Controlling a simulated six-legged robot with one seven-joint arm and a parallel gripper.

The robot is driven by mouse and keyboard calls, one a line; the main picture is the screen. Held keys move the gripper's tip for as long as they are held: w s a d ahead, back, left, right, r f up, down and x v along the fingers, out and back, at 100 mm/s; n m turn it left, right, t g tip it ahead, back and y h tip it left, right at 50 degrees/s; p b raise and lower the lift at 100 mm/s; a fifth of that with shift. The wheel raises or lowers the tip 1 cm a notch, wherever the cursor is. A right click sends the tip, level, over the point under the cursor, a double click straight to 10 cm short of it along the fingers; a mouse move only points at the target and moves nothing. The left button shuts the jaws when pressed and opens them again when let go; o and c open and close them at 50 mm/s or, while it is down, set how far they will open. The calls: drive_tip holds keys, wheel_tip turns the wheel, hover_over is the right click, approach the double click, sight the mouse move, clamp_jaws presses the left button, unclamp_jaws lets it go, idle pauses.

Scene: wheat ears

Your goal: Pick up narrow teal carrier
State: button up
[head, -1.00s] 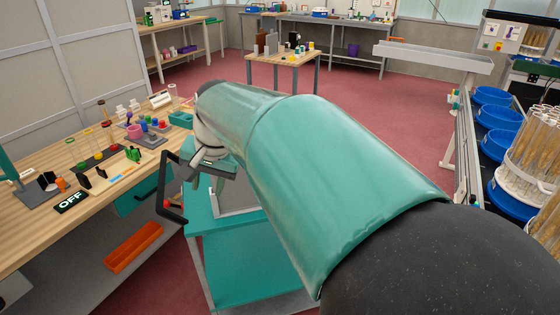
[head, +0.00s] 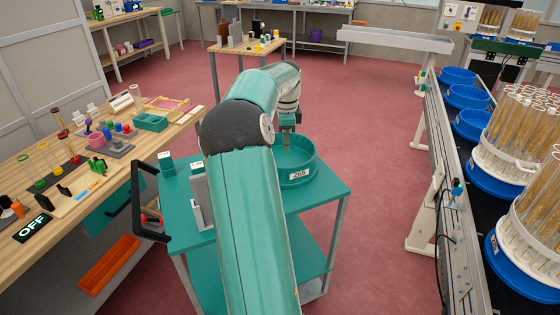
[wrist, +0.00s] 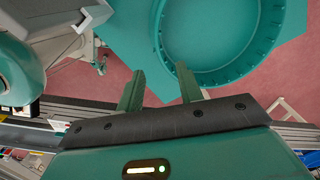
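A round teal carrier (head: 305,178) with a ribbed rim and a white label stands on the teal cart top (head: 332,195). It also shows at the upper right of the wrist view (wrist: 160,45), empty inside. I cannot tell whether this is the narrow one. Two small teal blocks with white labels (head: 166,162) stand at the cart's left, the second beside a grey upright piece (head: 200,200). My gripper (wrist: 160,88) is open, fingers apart with nothing between them; its right finger appears close to the carrier's rim. In the head view my gripper (head: 288,130) overlaps the carrier's far left side.
A wooden bench (head: 130,180) with small items stands at left, with a black handle frame (head: 150,205) near the cart. A conveyor (head: 450,170) with blue round carriers (head: 470,124) and tube racks runs along the right. Red floor is clear between cart and conveyor.

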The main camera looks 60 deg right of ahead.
sight(286, 167)
drive_tip(key=f, duration=0.7)
drive_tip(key=shift+s+f, duration=0.15)
drive_tip(key=shift+s, duration=0.05)
drive_tip(key=shift+s+f, duration=0.2)
drive_tip(key=shift+f, duration=0.15)
drive_tip(key=shift+w+f, duration=0.2)
drive_tip(key=shift+f, duration=0.3)
wheel_tip(286, 167, down, 5)
drive_tip(key=shift+r, duration=0.2)
clamp_jaws()
drive_tip(key=shift+r, duration=0.1)
